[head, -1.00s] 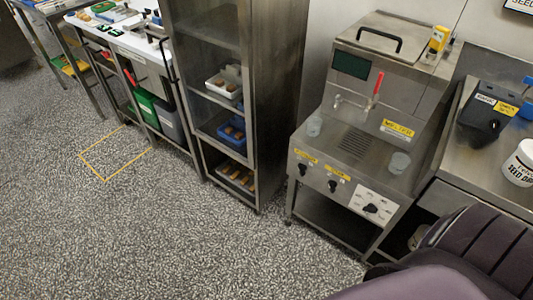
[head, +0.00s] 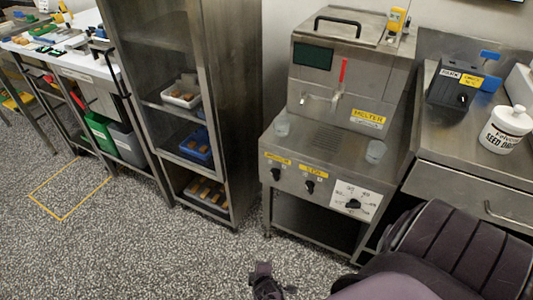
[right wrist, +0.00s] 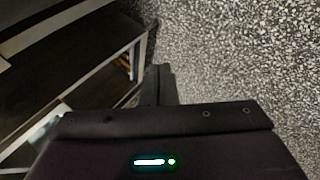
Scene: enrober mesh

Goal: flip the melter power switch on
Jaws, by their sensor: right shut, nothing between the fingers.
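The melter (head: 310,85) is a steel machine with a yellow MELTER label, a red-handled tap and a dark screen. Its front panel carries a black switch knob (head: 275,173) at the left, a second black knob (head: 309,187) right of it, and a dial (head: 352,204) on a white plate. Yellow labels above the two knobs are too small to read surely. My right gripper (head: 263,267) is low at the bottom of the head view, below and apart from the panel. It is shut and empty; its fingers (right wrist: 160,72) also show in the right wrist view. My left gripper is out of view.
Two clear cups stand on the melter's deck. A steel rack (head: 235,120) with trays stands left of it. At the right, a counter holds a black box (head: 453,88) and a white jar (head: 506,130). Speckled floor (head: 150,250) is open in front.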

